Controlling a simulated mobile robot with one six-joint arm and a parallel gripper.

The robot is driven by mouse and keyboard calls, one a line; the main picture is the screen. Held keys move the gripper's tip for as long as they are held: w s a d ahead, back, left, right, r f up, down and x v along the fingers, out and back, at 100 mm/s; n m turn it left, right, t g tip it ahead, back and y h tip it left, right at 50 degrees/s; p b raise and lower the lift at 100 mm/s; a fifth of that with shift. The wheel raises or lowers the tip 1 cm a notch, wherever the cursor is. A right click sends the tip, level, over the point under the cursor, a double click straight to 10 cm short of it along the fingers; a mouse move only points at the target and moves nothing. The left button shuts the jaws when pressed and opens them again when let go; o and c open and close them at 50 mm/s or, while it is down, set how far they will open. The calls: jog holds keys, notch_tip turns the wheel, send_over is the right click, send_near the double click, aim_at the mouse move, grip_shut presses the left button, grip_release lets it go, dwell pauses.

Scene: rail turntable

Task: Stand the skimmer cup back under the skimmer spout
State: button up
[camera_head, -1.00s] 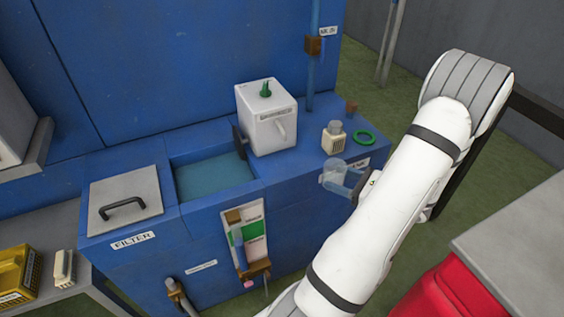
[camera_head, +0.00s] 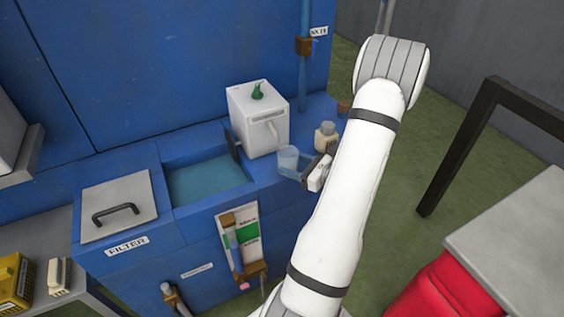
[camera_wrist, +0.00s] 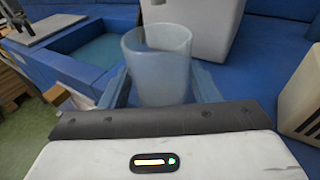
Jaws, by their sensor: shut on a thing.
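The skimmer cup (camera_head: 288,160) is a clear, bluish, open-topped cup. My gripper (camera_head: 294,168) is shut on it from the right side and holds it upright; the wrist view shows the cup (camera_wrist: 158,68) between my two fingers (camera_wrist: 160,88). The white skimmer box (camera_head: 257,118) with a green knob stands on the blue deck, and its spout (camera_head: 273,133) points down toward the front right. The cup is close to the spout, just below and right of it in the head view. I cannot tell whether its base touches the deck.
A small beige bottle (camera_head: 325,137) stands right of the skimmer; a beige block edge also shows at the right in the wrist view. An open water basin (camera_head: 208,183) lies left of the skimmer. A grey lid (camera_head: 120,204) with a black handle is further left.

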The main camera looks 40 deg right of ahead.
aim_at(283, 163)
jog(key=x, duration=0.3)
jog(key=shift+a+r, duration=0.1)
jog(key=shift+r, duration=0.2)
jog(key=shift+w+a+f, duration=0.1)
jog(key=shift+w+f, duration=0.1)
jog(key=shift+w, duration=0.15)
jog(key=shift+s+f, duration=0.1)
jog(key=shift+f, duration=0.05)
jog(key=shift+f, duration=0.2)
jog(key=o, duration=1)
jog(key=shift+r, duration=0.15)
